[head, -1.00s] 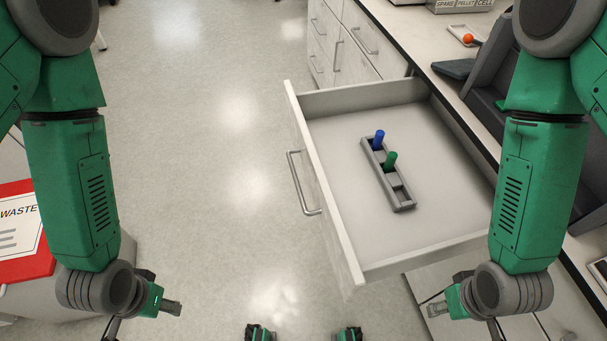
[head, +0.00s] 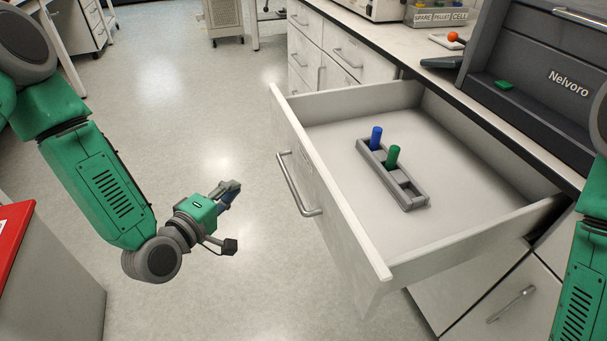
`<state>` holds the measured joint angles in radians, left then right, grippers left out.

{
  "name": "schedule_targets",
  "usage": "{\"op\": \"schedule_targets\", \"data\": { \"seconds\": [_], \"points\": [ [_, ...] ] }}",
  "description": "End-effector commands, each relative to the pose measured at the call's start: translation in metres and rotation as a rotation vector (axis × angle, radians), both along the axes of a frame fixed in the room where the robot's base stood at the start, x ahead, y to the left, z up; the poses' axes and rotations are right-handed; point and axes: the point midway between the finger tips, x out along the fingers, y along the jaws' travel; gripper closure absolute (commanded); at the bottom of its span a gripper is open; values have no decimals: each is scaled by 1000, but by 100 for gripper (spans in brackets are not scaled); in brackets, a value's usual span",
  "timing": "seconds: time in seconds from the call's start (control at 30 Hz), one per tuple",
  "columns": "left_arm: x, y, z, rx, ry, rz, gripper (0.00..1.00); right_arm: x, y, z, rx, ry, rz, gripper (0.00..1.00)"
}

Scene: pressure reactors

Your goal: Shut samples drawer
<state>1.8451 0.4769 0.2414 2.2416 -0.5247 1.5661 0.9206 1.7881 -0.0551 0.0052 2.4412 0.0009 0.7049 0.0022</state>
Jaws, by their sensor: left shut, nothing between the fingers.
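The samples drawer (head: 330,215) is pulled far out of the bench in the head view. Its front has a metal bar handle (head: 297,186) facing left. Inside lies a grey rack (head: 408,192) with a blue vial (head: 376,138) and a green vial (head: 392,157) standing in it. My left gripper (head: 232,187) is left of the drawer front, in the air over the floor, apart from the handle. It is shut and empty. My right arm shows only at the right edge; its gripper is out of view.
A dark machine marked Nelvoro (head: 540,85) stands on the bench right of the drawer. White cabinets (head: 322,60) are behind the drawer. A red-topped bin (head: 15,240) is at the lower left. Open floor lies between bin and drawer.

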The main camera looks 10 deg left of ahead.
Motion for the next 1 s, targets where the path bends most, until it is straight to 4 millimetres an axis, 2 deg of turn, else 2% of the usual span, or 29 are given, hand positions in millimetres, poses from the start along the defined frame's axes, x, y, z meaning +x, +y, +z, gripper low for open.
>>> {"op": "schedule_targets", "data": {
  "seconds": [0.03,0.23,0.37,0.73,1.0],
  "points": [
    [9,0,3,-61,-51,20,100,-3,-3,-13,2,-1,-10,60],
    [24,-13,24,-148,-128,29,100,-14,-17,-22,15,-3,-35,60],
    [40,-16,24,-147,-130,27,100,-13,-18,-25,18,-4,-35,60],
    [115,-20,19,-155,-125,30,100,-12,-7,-39,5,-2,-32,60],
    [135,-59,21,-147,-122,29,100,-13,-14,-51,14,-1,-32,60]
  ]
}}
